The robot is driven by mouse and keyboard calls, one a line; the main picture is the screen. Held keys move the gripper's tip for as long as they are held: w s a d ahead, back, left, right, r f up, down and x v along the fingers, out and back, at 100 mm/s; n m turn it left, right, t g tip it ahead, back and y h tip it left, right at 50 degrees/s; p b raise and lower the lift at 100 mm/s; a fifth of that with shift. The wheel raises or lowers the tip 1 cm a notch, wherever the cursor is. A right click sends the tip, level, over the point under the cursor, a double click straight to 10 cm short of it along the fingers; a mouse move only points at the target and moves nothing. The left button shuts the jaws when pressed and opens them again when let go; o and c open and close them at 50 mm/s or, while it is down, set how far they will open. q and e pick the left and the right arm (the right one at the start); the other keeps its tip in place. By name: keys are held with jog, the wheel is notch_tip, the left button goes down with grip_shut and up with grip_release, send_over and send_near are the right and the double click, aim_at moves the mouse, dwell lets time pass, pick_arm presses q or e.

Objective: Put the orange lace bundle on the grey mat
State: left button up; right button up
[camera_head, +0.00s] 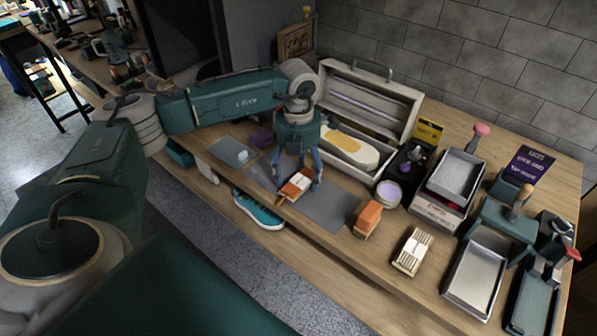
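The orange lace bundle (295,186) has a pale band and lies at a slant over the grey mat (333,207), near the table's front edge. It appears to rest on the mat, though its underside is hidden. My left gripper (298,184) reaches down over it from above. Its blue fingers are spread wide, one on each side of the bundle, and look open. Whether a fingertip touches the bundle is hard to tell. My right gripper is not in view.
An orange block (367,219) and a cream bundle (413,251) stand to the right. Metal trays (474,284) crowd the right end.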

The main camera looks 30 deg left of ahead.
aim_at(298, 176)
pick_arm(q)
jog(key=shift+r, duration=0.1)
jog(key=shift+r, duration=0.55)
notch_tip(298, 176, up, 11)
jog(key=b, duration=0.2)
dwell(0.4)
